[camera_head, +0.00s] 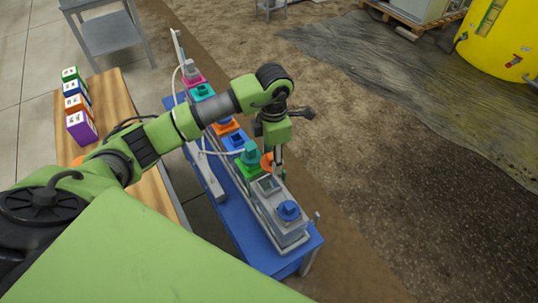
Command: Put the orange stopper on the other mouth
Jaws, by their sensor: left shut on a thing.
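My left gripper (277,168) points down over the near part of the skid and is shut on the orange stopper (267,160), which its fingers partly hide. Just below and nearer stands a grey block (284,229) with two mouths. Its far mouth (268,184) is a square opening that looks empty; its near mouth carries a blue stopper (289,210). The stopper appears apart from the block, though the exact gap is hard to tell. My right gripper is out of view.
The blue bench (250,241) carries a row of coloured fittings behind the block, with a green and teal one (249,158) close by the gripper. A wooden bench (116,92) with several coloured boxes stands left. Open soil lies right.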

